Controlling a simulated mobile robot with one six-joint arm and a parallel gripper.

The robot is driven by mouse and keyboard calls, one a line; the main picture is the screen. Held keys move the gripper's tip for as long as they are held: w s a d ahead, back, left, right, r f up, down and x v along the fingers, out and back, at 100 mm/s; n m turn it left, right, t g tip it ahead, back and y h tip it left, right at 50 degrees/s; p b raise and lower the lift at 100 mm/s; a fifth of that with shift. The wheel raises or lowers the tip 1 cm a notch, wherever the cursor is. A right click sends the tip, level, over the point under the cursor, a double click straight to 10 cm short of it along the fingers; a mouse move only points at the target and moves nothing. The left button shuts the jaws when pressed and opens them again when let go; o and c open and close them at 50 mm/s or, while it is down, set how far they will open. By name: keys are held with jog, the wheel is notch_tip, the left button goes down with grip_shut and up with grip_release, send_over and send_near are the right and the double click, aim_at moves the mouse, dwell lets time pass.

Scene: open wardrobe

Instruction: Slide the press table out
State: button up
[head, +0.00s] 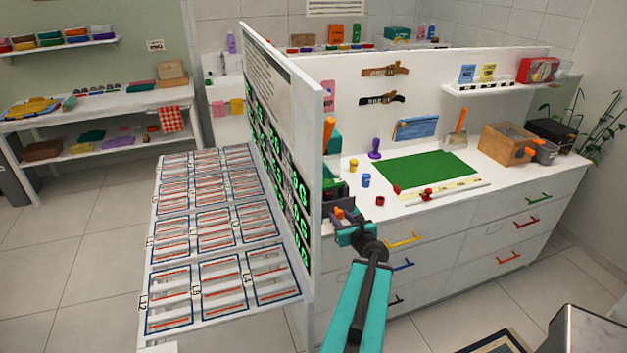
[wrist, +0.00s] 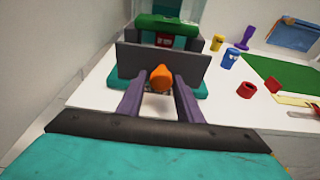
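The press stands at the left end of the white counter. In the head view its teal body (head: 333,143) is partly hidden behind the white panel. In the wrist view a grey plate (wrist: 190,64), seemingly the press table's front, spans the press, with teal parts beside and below it. An orange knob (wrist: 161,78) sticks out from the plate towards me. My gripper (wrist: 160,90) is open, with its two purple fingers on either side of the knob and gaps showing between. My gripper also shows in the head view (head: 344,214), at the counter's front left corner.
A tall white panel (head: 313,180) stands close on the left of my gripper. Blue and yellow containers (head: 366,180), a purple stamp (head: 375,150) and a green mat (head: 425,170) lie to the right. Drawers with coloured handles (head: 404,241) are below.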

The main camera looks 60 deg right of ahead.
jog(key=shift+s+a+p, duration=0.25)
jog(key=shift+s+p, duration=0.15)
jog(key=shift+p, duration=0.55)
dwell(0.4)
jog(key=shift+o, duration=1.2)
jog(key=shift+s+a+p, duration=0.35)
jog(key=shift+s+p, duration=0.1)
jog(key=shift+p, duration=0.6)
jog(key=shift+o, duration=1)
